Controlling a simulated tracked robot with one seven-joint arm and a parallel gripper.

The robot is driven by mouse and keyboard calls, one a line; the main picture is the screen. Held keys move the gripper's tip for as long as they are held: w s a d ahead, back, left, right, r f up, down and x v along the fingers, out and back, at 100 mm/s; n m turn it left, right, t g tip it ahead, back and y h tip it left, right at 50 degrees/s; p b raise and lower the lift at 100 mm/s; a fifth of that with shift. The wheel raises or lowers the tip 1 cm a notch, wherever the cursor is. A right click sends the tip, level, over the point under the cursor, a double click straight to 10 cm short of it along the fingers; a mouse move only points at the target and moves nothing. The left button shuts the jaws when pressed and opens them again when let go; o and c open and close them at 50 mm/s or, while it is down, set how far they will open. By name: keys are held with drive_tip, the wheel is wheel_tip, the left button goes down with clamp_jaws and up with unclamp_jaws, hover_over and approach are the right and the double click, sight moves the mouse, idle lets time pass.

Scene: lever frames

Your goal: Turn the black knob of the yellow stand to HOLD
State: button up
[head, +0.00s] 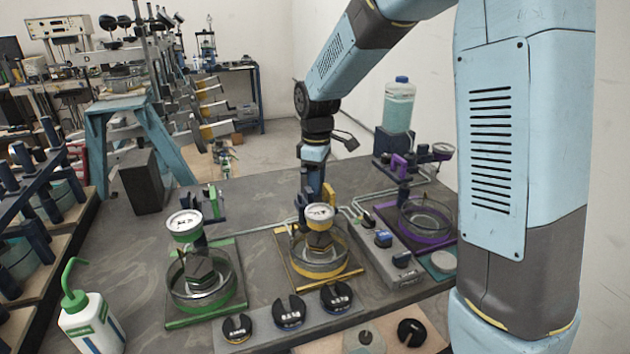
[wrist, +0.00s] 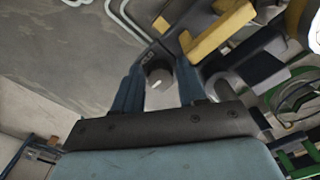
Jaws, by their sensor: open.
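The yellow stand (head: 303,282) stands mid-table in the head view, with a round glass dish and a white-faced gauge (head: 320,212) above it. My gripper (head: 308,208) points down at the back of this stand, partly hidden by it. A yellow bracket (wrist: 215,30) lies just beside the right finger.
A green stand (head: 205,318) is to the left and a purple stand (head: 425,238) to the right. A grey control box (head: 383,250) sits between yellow and purple. A wash bottle (head: 90,322) is front left.

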drive_tip(key=shift+c, duration=0.4)
drive_tip(key=c, duration=0.6)
drive_tip(key=shift+a, duration=0.3)
clamp_jaws()
drive_tip(key=shift+d, duration=0.2)
drive_tip(key=shift+m, duration=0.4)
drive_tip(key=shift+s+m, duration=0.15)
drive_tip(key=shift+m, duration=2.45)
drive_tip(key=shift+d, duration=0.1)
drive_tip(key=o, duration=0.7)
unclamp_jaws()
